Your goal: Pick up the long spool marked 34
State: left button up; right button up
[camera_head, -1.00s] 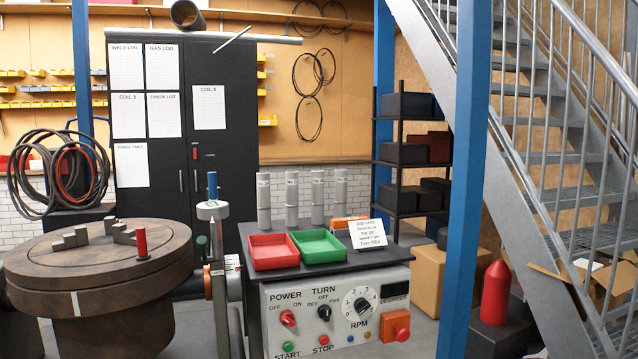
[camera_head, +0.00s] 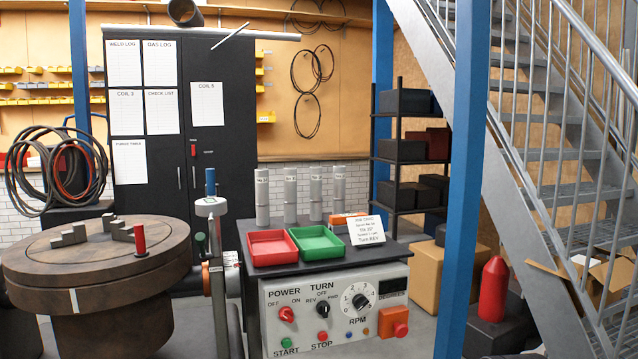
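Several grey cylinders stand upright in a row at the back of the dark-topped control bench. From left to right they are the first (camera_head: 262,198), the second (camera_head: 290,196), the third (camera_head: 315,194) and the fourth (camera_head: 338,188) cylinder. Each has a seam partway up and a small label near the top. The labels are too small to read, so I cannot tell which is marked 34. The lower part of the fourth is partly hidden behind an orange object (camera_head: 345,219). Neither of my grippers is in view.
A red tray (camera_head: 271,262) and a green tray (camera_head: 318,256) sit in front of the cylinders. A white sign card (camera_head: 366,230) stands to their right. A round turntable (camera_head: 50,276) is at left. A blue post (camera_head: 464,180) and stairs (camera_head: 545,160) are at right.

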aim_at(261, 174)
jog(key=i+l+z, duration=0.15)
jog(key=i, duration=0.3)
jog(key=i+l+z, duration=0.15)
jog(key=i, duration=0.25)
jog(key=l, duration=0.1)
